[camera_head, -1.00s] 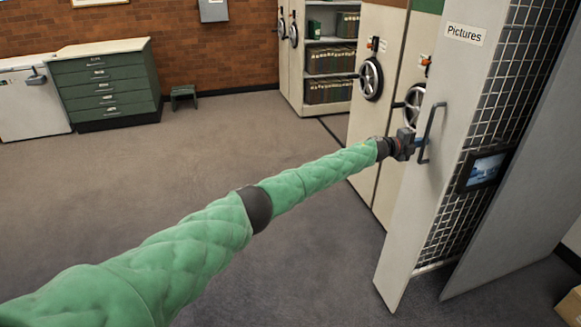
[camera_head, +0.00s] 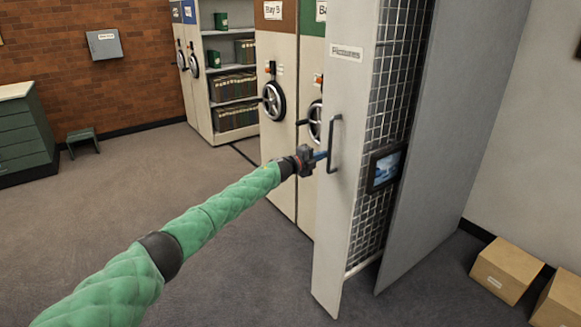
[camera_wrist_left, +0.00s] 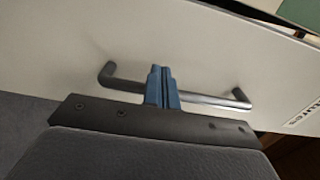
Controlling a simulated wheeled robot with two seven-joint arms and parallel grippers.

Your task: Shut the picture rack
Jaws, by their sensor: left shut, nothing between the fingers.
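The picture rack (camera_head: 343,215) is a tall pale panel labelled "Pictures" with a wire mesh side, and it stands out from the row of shelving. A small framed picture (camera_head: 386,168) hangs on its mesh. A dark bar handle (camera_head: 334,143) is on the panel's front face. My left gripper (camera_head: 321,156) is at the handle, its blue fingers shut with nothing between them. In the left wrist view the shut fingers (camera_wrist_left: 162,86) overlap the middle of the handle (camera_wrist_left: 205,99); I cannot tell whether they touch it. My right gripper is not in view.
Shelving bays with handwheels (camera_head: 274,101) stand left of the rack. A large grey panel (camera_head: 450,140) stands to its right. Cardboard boxes (camera_head: 507,271) lie on the floor at the right. A green stool (camera_head: 83,137) is at the left. The floor in the middle is clear.

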